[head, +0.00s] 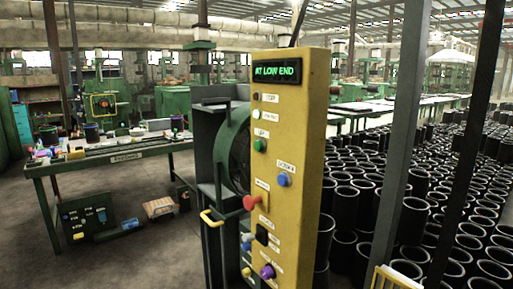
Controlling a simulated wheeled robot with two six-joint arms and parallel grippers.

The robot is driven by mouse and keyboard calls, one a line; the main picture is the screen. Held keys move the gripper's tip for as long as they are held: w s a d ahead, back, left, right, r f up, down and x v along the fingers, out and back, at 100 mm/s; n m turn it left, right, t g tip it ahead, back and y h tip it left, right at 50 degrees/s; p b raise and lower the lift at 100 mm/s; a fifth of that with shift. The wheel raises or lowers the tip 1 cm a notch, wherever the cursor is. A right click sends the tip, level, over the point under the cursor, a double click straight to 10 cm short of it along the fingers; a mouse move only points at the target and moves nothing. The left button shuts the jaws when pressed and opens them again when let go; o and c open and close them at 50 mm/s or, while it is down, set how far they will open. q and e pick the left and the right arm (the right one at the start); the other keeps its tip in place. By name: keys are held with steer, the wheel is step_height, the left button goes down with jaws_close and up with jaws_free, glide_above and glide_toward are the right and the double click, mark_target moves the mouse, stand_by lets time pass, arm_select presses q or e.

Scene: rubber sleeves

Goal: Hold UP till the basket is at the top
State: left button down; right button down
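A tall yellow control panel (300,130) stands right of centre in the head view. Its display (277,72) reads "AT LOW END" in green letters. A green button (260,145) sits in the upper half, under a small label that appears to read "UP". A blue button (283,180) and a red mushroom button (251,202) are below. I cannot make out the basket; the dark green machine (230,150) behind the panel is partly hidden. Neither of my grippers is in view.
A black square switch (262,235) and a purple knob (267,271) are low on the panel. A yellow handle (210,217) juts out left. Many black sleeves (345,205) crowd the right floor behind grey posts (397,120). A workbench (110,158) stands left; floor between is open.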

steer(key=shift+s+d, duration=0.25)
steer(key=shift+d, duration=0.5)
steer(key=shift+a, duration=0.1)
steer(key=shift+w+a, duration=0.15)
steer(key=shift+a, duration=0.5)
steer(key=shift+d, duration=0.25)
